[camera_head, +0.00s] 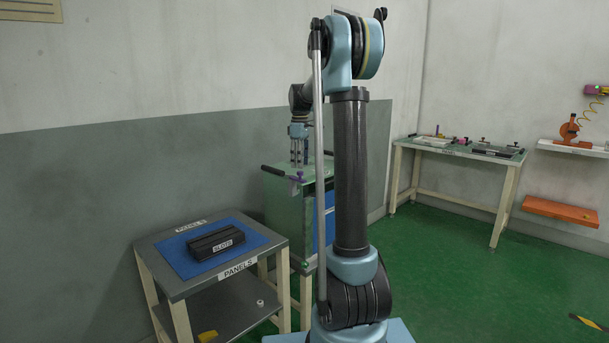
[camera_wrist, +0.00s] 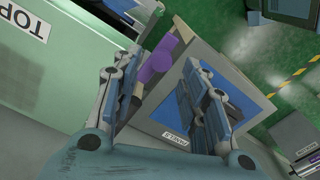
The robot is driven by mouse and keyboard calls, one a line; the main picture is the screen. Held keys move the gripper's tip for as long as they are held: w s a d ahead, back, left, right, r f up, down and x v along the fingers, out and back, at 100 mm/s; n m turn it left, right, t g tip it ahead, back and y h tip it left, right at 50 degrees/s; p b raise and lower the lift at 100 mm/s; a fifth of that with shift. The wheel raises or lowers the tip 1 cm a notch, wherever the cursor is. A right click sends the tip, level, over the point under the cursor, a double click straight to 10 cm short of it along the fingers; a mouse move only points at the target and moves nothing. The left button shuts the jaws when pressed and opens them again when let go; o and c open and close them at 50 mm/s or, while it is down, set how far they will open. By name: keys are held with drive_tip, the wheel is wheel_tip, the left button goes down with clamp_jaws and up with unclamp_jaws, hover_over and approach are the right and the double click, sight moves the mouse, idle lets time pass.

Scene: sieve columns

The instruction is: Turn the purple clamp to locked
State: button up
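The purple clamp (camera_wrist: 157,62) shows in the wrist view between my fingers, nearer the left one, beside the green bench. I cannot tell whether it touches that finger or which way it is turned. In the head view my gripper (camera_head: 299,152) points down just above the clamp, and my arm hides part of the bench.
The green bench (camera_wrist: 75,70) with a TOP label fills the left of the wrist view. A low table (camera_head: 265,228) with a blue mat and a black SLOTS block (camera_head: 215,243) stands in front. Another bench (camera_head: 460,152) stands at the back right. Green floor is open at right.

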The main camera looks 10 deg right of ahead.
sight(300, 171)
drive_tip(key=shift+f, duration=2.65)
